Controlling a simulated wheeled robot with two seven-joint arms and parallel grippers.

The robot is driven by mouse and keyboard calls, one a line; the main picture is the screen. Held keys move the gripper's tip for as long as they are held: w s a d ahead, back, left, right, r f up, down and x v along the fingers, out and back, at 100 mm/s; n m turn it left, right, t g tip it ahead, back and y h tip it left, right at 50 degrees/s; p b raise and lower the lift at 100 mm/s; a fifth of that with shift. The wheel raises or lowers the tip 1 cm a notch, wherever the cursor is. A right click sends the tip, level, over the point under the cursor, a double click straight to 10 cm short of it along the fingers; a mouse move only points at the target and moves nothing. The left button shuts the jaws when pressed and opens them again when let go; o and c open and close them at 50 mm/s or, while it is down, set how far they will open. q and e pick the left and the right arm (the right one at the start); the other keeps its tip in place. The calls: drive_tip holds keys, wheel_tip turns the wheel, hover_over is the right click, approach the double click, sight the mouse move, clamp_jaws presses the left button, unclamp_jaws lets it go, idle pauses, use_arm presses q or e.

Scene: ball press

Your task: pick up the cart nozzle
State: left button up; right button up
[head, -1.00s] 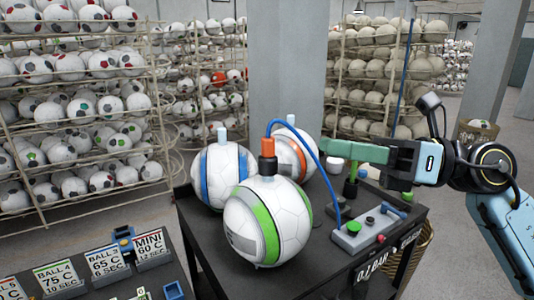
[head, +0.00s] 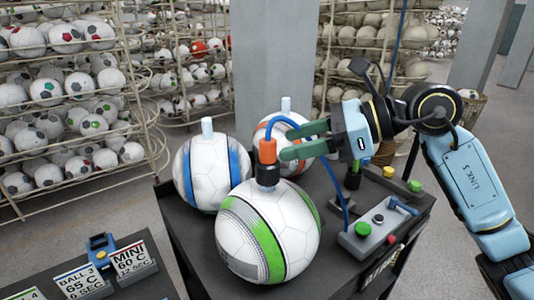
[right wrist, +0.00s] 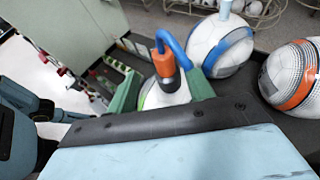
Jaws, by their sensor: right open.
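The cart nozzle (head: 267,152) is orange with a dark lower end and a blue hose looping from its top. It stands upright on the green-striped ball (head: 268,235) on the dark cart. In the right wrist view the nozzle (right wrist: 165,64) shows between the two green fingers. My right gripper (head: 288,143) is open, its green fingertips just right of the nozzle in the head view. Whether they touch it I cannot tell. My left gripper is not in view.
A blue-striped ball (head: 207,172) and an orange-striped ball (head: 283,128) stand behind on the cart top. A grey control box (head: 366,238) with buttons is at the right. A sign panel (head: 80,284) is at the lower left. Ball racks fill the background.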

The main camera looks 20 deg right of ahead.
sight(268, 140)
drive_tip(key=x, duration=0.1)
drive_tip(key=p+x, duration=0.1)
drive_tip(key=x, duration=0.1)
drive_tip(key=p+x, duration=0.1)
drive_tip(key=shift+w+a+r, duration=0.25)
drive_tip(key=shift+w+a, duration=0.05)
drive_tip(key=shift+w, duration=0.2)
drive_tip(key=shift+w+a+f, duration=0.15)
drive_tip(key=shift+a+f, duration=0.05)
drive_tip(key=shift+a, duration=0.1)
drive_tip(key=shift+f, duration=0.1)
drive_tip(key=c, duration=1.1)
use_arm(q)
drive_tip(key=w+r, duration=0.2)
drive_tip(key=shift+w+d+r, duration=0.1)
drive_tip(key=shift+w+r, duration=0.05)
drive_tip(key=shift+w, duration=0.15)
